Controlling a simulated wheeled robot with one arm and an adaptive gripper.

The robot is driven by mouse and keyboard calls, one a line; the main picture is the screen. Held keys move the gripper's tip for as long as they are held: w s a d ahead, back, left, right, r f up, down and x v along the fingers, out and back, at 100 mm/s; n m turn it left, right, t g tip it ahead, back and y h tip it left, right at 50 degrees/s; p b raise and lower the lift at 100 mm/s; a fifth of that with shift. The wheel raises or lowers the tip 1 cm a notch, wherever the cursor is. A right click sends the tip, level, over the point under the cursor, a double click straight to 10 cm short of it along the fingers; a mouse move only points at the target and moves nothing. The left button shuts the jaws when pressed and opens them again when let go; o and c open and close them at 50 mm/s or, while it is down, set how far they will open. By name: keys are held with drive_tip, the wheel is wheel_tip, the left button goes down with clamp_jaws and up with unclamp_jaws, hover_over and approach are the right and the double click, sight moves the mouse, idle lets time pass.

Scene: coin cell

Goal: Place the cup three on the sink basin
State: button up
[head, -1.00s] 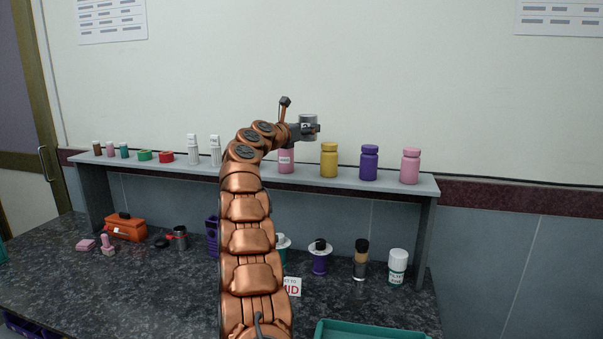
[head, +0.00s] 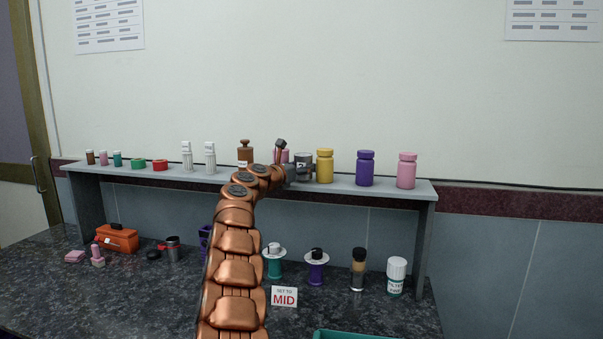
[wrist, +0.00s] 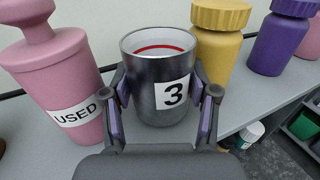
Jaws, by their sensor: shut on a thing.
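Cup three (head: 304,161) is a dark metallic cup with a white label marked 3, shown large in the wrist view (wrist: 155,75). A red ring shows inside its pale rim. My gripper (wrist: 160,100) is shut on the cup, one finger on each side, and holds it upright. It shows in the head view (head: 297,172) at shelf height. The cup is between a pink USED bottle (wrist: 58,85) and a yellow bottle (wrist: 217,45). I cannot tell whether its base touches the shelf. I see no sink basin that I can identify.
The raised shelf (head: 390,189) also carries a purple bottle (head: 365,168), a pink bottle (head: 407,170) and a brown bottle (head: 245,152). A teal tray edge (head: 350,335) shows at the bottom.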

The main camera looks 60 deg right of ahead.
drive_tip(key=shift+f, duration=0.35)
drive_tip(key=shift+f, duration=0.1)
drive_tip(key=o, duration=1.1)
drive_tip(key=shift+a+b, duration=1.1)
drive_tip(key=shift+a, duration=0.6)
drive_tip(key=shift+w+a+b, duration=0.15)
drive_tip(key=shift+a+b, duration=2.05)
drive_tip(key=shift+a, duration=2.15)
